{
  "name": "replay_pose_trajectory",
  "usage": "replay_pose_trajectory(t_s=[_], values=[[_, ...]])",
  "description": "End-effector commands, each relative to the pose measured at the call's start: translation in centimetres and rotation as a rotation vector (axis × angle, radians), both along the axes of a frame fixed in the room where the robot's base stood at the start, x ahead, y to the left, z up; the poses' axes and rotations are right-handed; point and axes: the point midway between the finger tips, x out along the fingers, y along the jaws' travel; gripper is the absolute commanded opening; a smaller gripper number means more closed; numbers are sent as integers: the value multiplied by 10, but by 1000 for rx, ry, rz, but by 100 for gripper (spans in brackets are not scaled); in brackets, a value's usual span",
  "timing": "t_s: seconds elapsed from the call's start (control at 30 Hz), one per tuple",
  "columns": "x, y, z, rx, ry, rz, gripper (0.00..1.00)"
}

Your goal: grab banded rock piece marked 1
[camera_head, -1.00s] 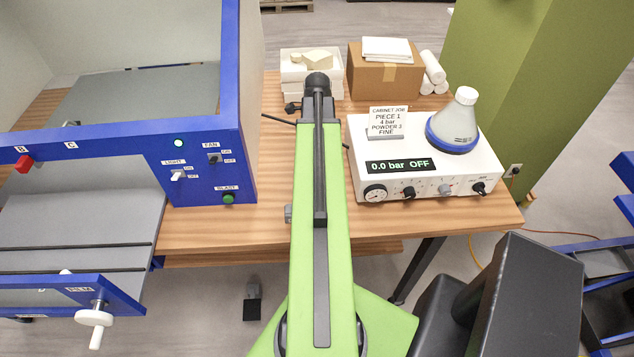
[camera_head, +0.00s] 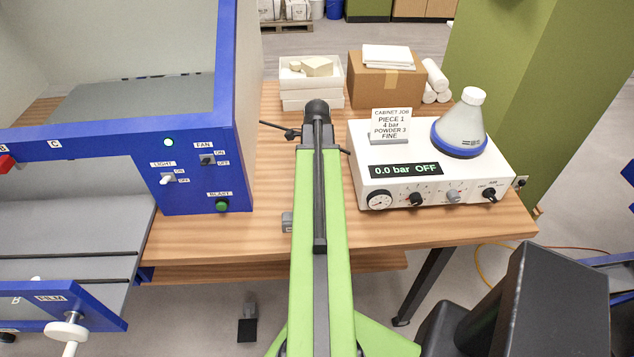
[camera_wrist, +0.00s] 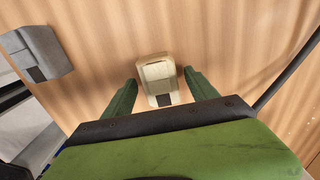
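In the wrist view a pale beige piece (camera_wrist: 157,74) with a lighter band across it lies on the wood table. A dark patch is on its near end; I cannot read a number there. My gripper (camera_wrist: 160,82) is open, its two green fingers on either side of the piece, with gaps visible.
A grey block (camera_wrist: 35,52) with a dark patch lies left of my gripper. A blue-framed cabinet (camera_head: 190,120) stands left of my arm. A white control unit (camera_head: 440,175) and a cardboard box (camera_head: 385,88) stand right. A white tray (camera_head: 310,102) with pale pieces is behind.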

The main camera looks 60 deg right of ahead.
Motion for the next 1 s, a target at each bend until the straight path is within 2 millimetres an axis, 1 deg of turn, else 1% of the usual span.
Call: replay_pose_trajectory(t_s=[0.03,0.4,0.5,0.83,0.93,1.0], values=[[0,0,0,0,0,0,59],[0,0,0,0,0,0,11],[0,0,0,0,0,1,0],[0,0,2,0,0,1,0],[0,0,10,0,0,1,0],[0,0,20,0,0,1,0]])
